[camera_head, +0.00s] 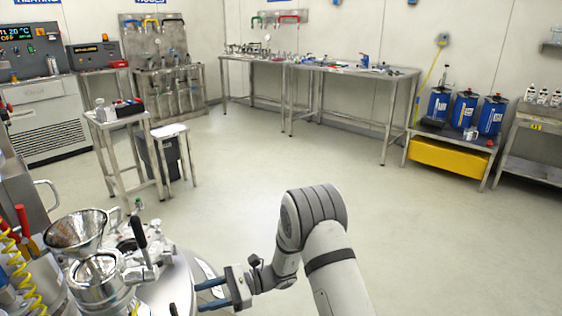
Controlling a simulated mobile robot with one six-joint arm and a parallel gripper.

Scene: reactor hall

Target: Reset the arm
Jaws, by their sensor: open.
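My gripper (212,293) is at the lower middle of the head view, with its two blue-grey fingers apart and pointing left. Nothing shows between the fingers. My arm reaches in from the bottom edge and bends over to the left toward the gripper. The fingers are in front of or over the right side of a steel vessel lid (178,285); I cannot tell whether they touch it. A metal funnel (77,232) and a black-handled lever (140,234) stand on the vessel to the left of the gripper.
A small steel table (120,122) and a stool (168,131) stand at the left. Long workbenches (345,69) line the back wall. Blue canisters (465,108) stand on a low bench above a yellow bin (450,159) at the right. The middle floor is clear.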

